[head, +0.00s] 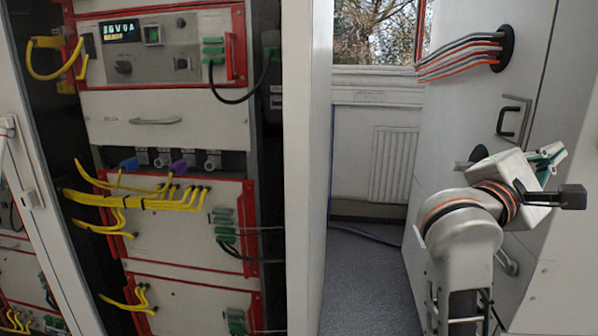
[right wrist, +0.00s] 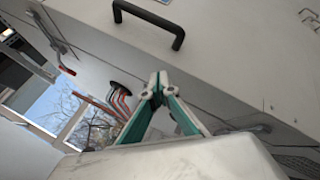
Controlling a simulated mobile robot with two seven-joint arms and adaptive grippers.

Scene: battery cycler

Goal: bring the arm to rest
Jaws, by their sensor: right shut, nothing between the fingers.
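My right arm rises at the right of the head view, bent at the wrist. Its right gripper (head: 551,158) has green and pale fingers and is held up in front of the white cabinet wall. In the right wrist view the right gripper (right wrist: 158,84) shows its fingertips together with nothing between them. My left gripper is not in the head view.
A cycler rack (head: 185,215) with red-framed modules and yellow cables stands at left. A white cabinet (head: 455,140) with a black handle (head: 508,120) and grey and orange cables (head: 460,54) is close behind my right gripper. Open floor (head: 365,290) lies between them.

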